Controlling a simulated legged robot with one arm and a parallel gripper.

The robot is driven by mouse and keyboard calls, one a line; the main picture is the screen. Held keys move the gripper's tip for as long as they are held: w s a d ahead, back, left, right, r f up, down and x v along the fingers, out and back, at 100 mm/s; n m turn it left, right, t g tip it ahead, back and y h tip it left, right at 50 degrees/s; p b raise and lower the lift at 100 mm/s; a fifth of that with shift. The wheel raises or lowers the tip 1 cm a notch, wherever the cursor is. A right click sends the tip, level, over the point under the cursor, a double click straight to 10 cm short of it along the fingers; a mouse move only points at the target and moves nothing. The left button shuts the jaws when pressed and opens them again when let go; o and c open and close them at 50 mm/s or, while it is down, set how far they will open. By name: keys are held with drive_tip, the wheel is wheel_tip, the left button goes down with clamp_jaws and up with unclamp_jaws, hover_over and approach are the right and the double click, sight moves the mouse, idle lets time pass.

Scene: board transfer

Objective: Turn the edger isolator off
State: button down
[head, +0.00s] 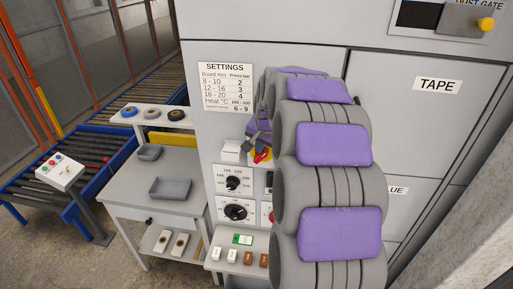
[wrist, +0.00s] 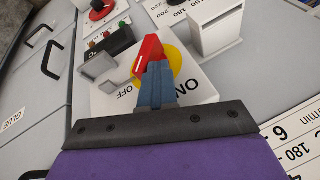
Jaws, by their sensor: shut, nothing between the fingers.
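The edger isolator has a red handle (wrist: 148,50) on a yellow disc (wrist: 176,62), set on a white plate (wrist: 205,93) marked ON and OFF. In the wrist view the fingers hide the lower part of the handle. My gripper (wrist: 156,72) is shut and empty, its blue-grey fingertips right at the red handle; I cannot tell whether they touch. In the head view the red handle (head: 260,156) shows just below my gripper (head: 257,145), and my arm hides the panel to the right. Which mark the handle points to is unclear.
A white box (head: 231,151) juts out left of the isolator, above two black dials (head: 233,184). A settings sheet (head: 226,86) is above. A small shelf (head: 226,266) with several blocks is below. A side table (head: 165,172) with grey trays stands at left.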

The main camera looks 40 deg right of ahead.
sight(268, 152)
drive_tip(key=t+y+b, duration=0.1)
drive_tip(key=s+d+t+y+b, duration=0.1)
drive_tip(key=t, duration=0.1)
drive_tip(key=shift+s+d+f+m, duration=0.1)
drive_tip(key=shift+s+f+m, duration=0.05)
drive_tip(key=shift+f+m, duration=0.2)
drive_tip(key=t+y+b, duration=0.1)
drive_tip(key=s+d+f+m+t+y+b, duration=0.1)
drive_tip(key=t+b, duration=0.1)
drive_tip(key=shift+s+d+y+b, duration=0.1)
drive_tip(key=shift+s+y+b, duration=0.05)
drive_tip(key=shift+y+b, duration=0.15)
drive_tip(key=shift+s+d+t, duration=0.15)
drive_tip(key=shift+t, duration=0.15)
drive_tip(key=shift+b, duration=0.3)
drive_tip(key=shift+f, duration=0.2)
drive_tip(key=shift+s, duration=0.1)
